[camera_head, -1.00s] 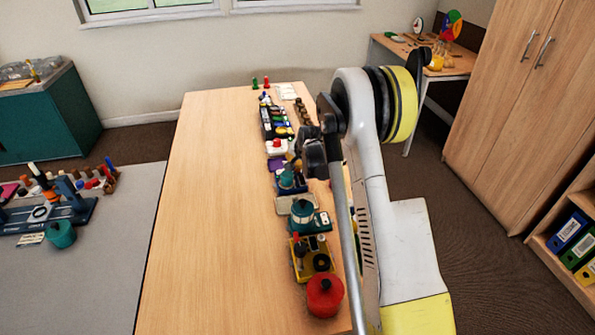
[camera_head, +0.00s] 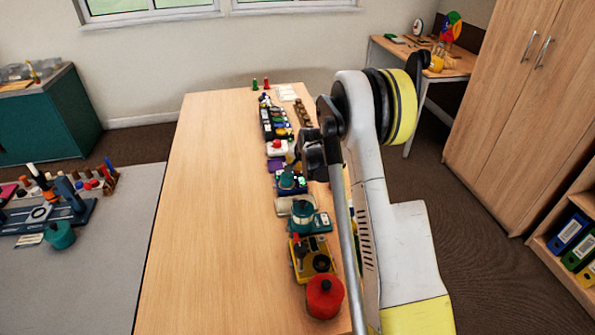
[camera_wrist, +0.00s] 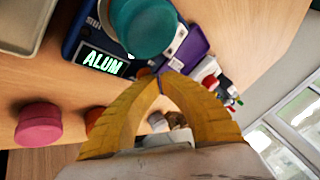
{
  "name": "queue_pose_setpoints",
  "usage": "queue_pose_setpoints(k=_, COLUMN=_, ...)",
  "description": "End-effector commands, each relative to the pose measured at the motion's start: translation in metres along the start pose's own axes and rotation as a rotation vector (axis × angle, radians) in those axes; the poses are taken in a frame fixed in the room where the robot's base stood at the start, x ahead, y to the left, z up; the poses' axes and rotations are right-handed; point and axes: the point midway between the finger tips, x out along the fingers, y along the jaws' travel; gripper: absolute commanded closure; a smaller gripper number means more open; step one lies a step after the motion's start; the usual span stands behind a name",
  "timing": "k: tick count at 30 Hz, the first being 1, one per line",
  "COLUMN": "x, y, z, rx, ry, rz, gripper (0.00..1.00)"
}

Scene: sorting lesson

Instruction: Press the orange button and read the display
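In the wrist view, a blue device has a lit display (camera_wrist: 104,61) that reads "ALUM" in pale green letters. A teal round part (camera_wrist: 143,27) sits on the device beside the display. An orange-red round piece (camera_wrist: 93,117), possibly the orange button, is partly hidden behind a finger of my gripper (camera_wrist: 160,76). The yellow fingers meet at their tips, with nothing seen between them, close to the device; contact cannot be told.
A pink-red round piece (camera_wrist: 39,124) lies left of the orange-red one. Along the wooden table (camera_head: 215,200) run several devices, a teal pot (camera_head: 302,213) and a red pot (camera_head: 325,297). The table's left half is clear. A wardrobe (camera_head: 520,90) stands at the right.

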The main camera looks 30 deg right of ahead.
Motion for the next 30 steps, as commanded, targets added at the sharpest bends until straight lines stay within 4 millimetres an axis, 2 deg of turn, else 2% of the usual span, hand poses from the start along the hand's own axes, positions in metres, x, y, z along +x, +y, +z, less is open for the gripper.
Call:
queue_pose_setpoints(k=12, x=0.000, y=0.000, z=0.000, rx=0.000, ry=0.000, rz=0.000, gripper=1.00)
queue_pose_setpoints(k=22, x=-0.012, y=-0.006, z=-0.006, rx=0.000, ry=0.000, rz=0.000, gripper=1.00)
queue_pose_setpoints(k=30, x=-0.013, y=-0.007, z=-0.007, rx=0.000, ry=0.000, rz=0.000, gripper=1.00)
